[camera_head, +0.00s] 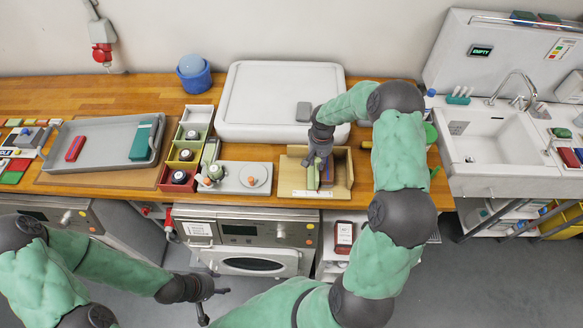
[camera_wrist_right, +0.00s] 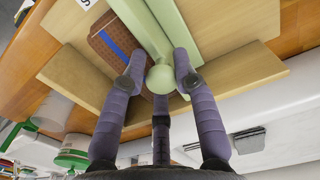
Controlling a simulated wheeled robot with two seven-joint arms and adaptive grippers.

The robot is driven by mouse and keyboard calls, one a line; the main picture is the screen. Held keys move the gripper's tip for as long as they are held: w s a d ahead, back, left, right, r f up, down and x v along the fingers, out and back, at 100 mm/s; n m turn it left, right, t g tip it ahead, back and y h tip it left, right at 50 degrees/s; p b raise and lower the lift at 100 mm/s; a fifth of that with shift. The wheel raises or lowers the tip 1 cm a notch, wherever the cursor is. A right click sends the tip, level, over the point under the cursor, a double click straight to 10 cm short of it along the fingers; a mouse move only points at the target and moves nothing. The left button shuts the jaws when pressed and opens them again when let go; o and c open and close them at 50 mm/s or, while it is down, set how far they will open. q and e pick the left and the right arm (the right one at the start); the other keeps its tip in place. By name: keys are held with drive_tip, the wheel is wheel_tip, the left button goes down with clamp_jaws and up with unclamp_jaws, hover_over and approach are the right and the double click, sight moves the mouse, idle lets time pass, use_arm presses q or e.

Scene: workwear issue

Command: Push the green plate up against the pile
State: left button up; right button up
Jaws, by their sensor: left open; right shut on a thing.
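The green plate is a pale green upright board with a round knob, seen in the right wrist view (camera_wrist_right: 148,25). My right gripper (camera_wrist_right: 160,82) is shut on the knob. In the head view my right gripper (camera_head: 318,150) is over a wooden tray (camera_head: 345,170). A brown, dotted piece with a blue stripe (camera_wrist_right: 104,38), seemingly part of the pile, lies beside the plate's left face in the wrist view. I cannot tell if they touch. My left gripper (camera_head: 208,297) is open and empty, low in front of the counter.
A grey box with a round-topped item (camera_head: 235,190) stands left of the wooden tray. A white sink (camera_head: 500,145) is to the right. A grey tray (camera_head: 100,165) sits further left.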

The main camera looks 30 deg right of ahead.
drive_tip(key=shift+s+d, duration=0.5)
drive_tip(key=shift+d, duration=0.25)
drive_tip(key=shift+s+d, duration=0.45)
drive_tip(key=shift+d, duration=0.3)
drive_tip(key=shift+s+d, duration=0.5)
drive_tip(key=shift+d, duration=0.25)
drive_tip(key=o, duration=0.6)
drive_tip(key=shift+w, duration=0.1)
wheel_tip(320, 180, up, 8)
drive_tip(key=p, duration=0.4)
